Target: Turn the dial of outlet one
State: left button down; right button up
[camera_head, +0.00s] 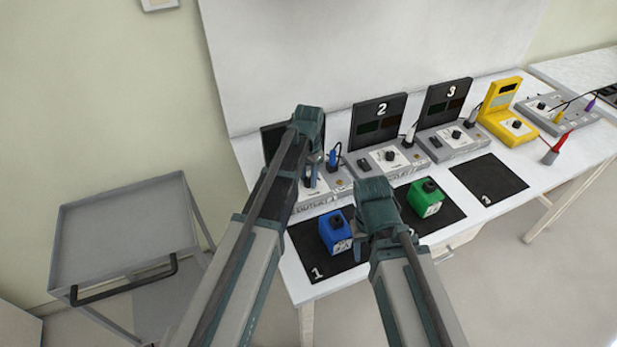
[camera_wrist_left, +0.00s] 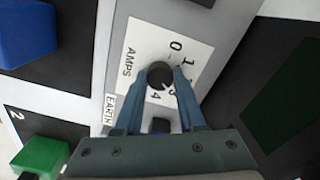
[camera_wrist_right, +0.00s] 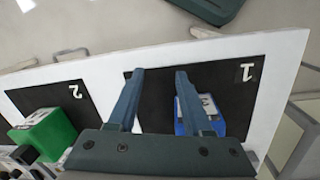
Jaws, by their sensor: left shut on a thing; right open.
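Outlet one (camera_head: 325,197) is a grey box with a dark upright panel at the left end of the row, partly hidden by my left arm. Its black dial (camera_wrist_left: 160,73) sits on a white plate marked AMPS with numbers. My left gripper (camera_head: 311,180) points down at this outlet. In the left wrist view the left gripper's fingertips (camera_wrist_left: 163,80) are shut on the dial, one on each side. My right gripper (camera_head: 362,232) is open and empty above the mats. Its fingers (camera_wrist_right: 160,75) are spread over mat 1 in the right wrist view, left of the blue block.
A blue block (camera_head: 335,232) stands on black mat 1 (camera_head: 318,266). A green block (camera_head: 425,198) stands on mat 2. Mat 3 (camera_head: 488,178) is empty. Outlets 2 (camera_head: 388,158) and 3 (camera_head: 452,140) and a yellow device (camera_head: 507,117) stand to the right. A grey cart (camera_head: 125,225) is at left.

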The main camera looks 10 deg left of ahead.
aim_at(308, 179)
pick_arm(q)
jog(key=shift+m, duration=0.7)
jog(key=c, duration=0.5)
grip_release()
jog(key=shift+r, duration=0.1)
pick_arm(e)
jog(key=shift+r, duration=0.1)
pick_arm(q)
notch_tip(308, 179, up, 14)
jog(key=p, duration=1.3)
jog(key=shift+f+p, duration=0.2)
jog(key=shift+p, duration=0.2)
pick_arm(e)
notch_tip(308, 179, up, 14)
jog(key=shift+f, duration=0.2)
